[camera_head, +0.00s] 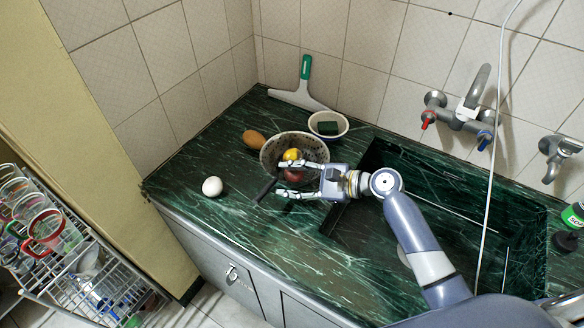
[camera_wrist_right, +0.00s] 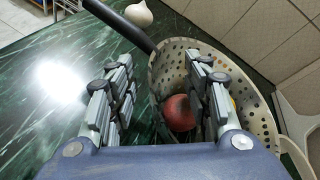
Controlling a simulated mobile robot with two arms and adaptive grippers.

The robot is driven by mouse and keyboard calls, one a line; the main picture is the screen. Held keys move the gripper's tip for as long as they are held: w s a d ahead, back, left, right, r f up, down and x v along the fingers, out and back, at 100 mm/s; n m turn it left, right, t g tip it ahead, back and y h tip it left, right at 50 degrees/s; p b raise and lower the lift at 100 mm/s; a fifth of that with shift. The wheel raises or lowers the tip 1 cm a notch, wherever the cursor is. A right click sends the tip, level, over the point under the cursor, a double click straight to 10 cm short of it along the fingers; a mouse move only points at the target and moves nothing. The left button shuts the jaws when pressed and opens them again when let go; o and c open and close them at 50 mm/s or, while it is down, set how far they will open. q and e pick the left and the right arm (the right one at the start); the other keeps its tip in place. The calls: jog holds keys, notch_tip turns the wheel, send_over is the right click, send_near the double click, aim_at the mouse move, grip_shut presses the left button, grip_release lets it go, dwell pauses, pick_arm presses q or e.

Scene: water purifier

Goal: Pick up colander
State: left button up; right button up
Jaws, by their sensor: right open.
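The colander (camera_head: 312,145) is a light, perforated bowl with a dark handle (camera_head: 265,190), standing on the green counter. A yellow fruit (camera_head: 291,155) and a red fruit (camera_head: 293,175) lie in it. My right gripper (camera_head: 281,179) is open at the colander's near side. In the right wrist view, the colander (camera_wrist_right: 252,100) shows its near wall between the spread fingers (camera_wrist_right: 160,75), one finger outside and one over the inside. Contact with the wall is unclear. My left gripper is out of view.
The sink (camera_head: 440,190) is to the right. A glass rack (camera_head: 80,270) stands lower left.

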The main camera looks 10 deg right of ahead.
jog(key=shift+w+a+f, duration=0.15)
jog(key=shift+w+a, duration=0.25)
jog(key=shift+a, duration=0.15)
jog(key=shift+w+a+f, duration=0.15)
jog(key=shift+w+a, duration=0.05)
jog(key=shift+a, duration=0.1)
jog(key=c, duration=0.9)
grip_shut()
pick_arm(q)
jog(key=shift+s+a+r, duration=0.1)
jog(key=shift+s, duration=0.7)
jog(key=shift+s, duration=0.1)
